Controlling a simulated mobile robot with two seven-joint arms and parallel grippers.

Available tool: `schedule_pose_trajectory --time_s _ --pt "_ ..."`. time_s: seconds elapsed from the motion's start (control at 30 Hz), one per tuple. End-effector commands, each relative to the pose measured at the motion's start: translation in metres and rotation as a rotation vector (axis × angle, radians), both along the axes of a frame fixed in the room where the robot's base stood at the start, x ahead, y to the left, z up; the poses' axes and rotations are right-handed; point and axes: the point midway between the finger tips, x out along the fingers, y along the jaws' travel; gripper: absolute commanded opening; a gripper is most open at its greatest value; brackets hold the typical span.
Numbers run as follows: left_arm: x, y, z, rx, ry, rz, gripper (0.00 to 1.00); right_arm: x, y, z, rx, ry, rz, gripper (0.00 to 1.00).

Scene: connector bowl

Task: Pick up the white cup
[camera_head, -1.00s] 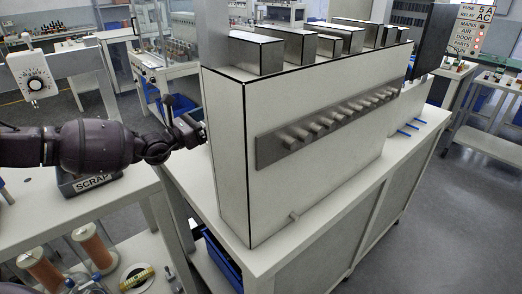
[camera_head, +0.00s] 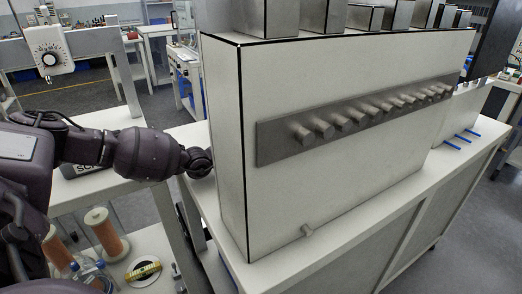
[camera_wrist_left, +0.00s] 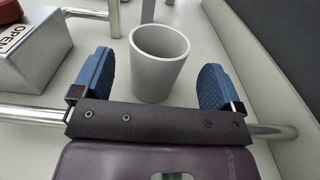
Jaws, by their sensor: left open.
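In the left wrist view the white cup (camera_wrist_left: 158,66) stands upright on a pale surface, its open top towards the camera. My left gripper (camera_wrist_left: 157,80) is open, with one blue finger on each side of the cup. A gap shows between the cup and each finger. In the head view my left arm reaches in from the left, and its gripper is hidden behind the tall white cabinet. The cup is hidden there too. My right gripper is not seen in either view.
The tall white cabinet (camera_head: 330,190) with a row of metal pegs (camera_head: 350,120) stands close by. Orange spools (camera_head: 104,232) stand lower left.

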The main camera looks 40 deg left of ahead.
Motion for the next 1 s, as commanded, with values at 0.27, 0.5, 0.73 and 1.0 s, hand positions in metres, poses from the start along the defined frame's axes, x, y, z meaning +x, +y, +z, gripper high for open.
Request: schedule_pose_trajectory --time_s 0.27,0.5,0.73,1.0 --pt "0.030 -0.010 -0.001 -0.001 0.001 0.000 0.92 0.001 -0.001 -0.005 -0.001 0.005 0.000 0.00" --pt "0.033 -0.011 0.000 0.000 0.000 0.000 0.92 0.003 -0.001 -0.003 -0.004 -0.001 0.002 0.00" --pt "0.033 -0.011 0.000 0.000 0.000 0.000 0.70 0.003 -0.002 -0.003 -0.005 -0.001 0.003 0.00" --pt "0.033 -0.011 0.000 0.000 0.000 0.000 0.39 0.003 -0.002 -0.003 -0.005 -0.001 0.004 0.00"
